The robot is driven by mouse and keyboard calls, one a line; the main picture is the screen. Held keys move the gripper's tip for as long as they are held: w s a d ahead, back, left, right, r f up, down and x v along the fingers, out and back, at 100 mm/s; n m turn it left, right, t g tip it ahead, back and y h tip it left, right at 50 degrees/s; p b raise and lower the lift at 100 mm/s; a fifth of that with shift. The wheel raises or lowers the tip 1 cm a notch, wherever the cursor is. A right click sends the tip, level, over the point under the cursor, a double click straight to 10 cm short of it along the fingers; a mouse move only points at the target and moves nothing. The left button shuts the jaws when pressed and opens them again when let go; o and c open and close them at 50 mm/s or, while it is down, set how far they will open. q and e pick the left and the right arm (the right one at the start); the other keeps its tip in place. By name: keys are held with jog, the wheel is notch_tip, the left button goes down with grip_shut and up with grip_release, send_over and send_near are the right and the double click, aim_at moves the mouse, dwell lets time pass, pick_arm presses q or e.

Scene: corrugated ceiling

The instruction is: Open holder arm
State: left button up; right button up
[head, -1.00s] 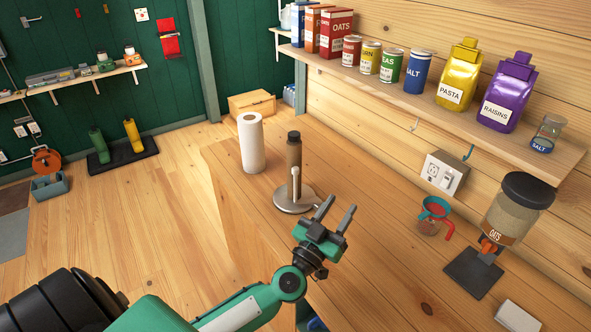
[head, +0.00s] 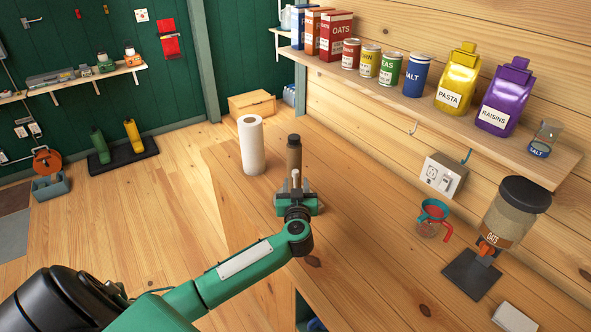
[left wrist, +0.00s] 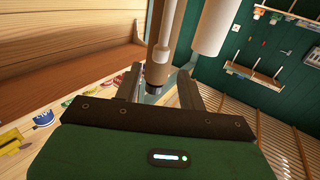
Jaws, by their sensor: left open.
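The paper towel holder stands on the wooden counter, with a brown post (head: 294,152) and a thin pale holder arm (head: 295,177) in front of it. Its round metal base is mostly hidden behind my gripper. My left gripper (head: 296,192) is open at the holder, over the base. In the left wrist view, which is upside down, the post (left wrist: 155,72) and the arm (left wrist: 167,35) show between the spread fingers (left wrist: 156,88). I cannot tell whether a finger touches the arm. A white paper roll (head: 251,145) stands upright apart from the holder, to its left. My right gripper is out of view.
An oats dispenser (head: 513,215) and a red-handled measuring cup (head: 433,215) stand at the right of the counter. A shelf (head: 475,118) with boxes, cans and bags runs above on the wall, below it an outlet (head: 444,175). The counter's near middle is clear.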

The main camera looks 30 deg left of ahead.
aim_at(296, 174)
pick_arm(q)
jog(key=x, duration=0.6)
jog(key=shift+w+a+p, duration=0.2)
jog(key=shift+p, duration=0.2)
grip_shut()
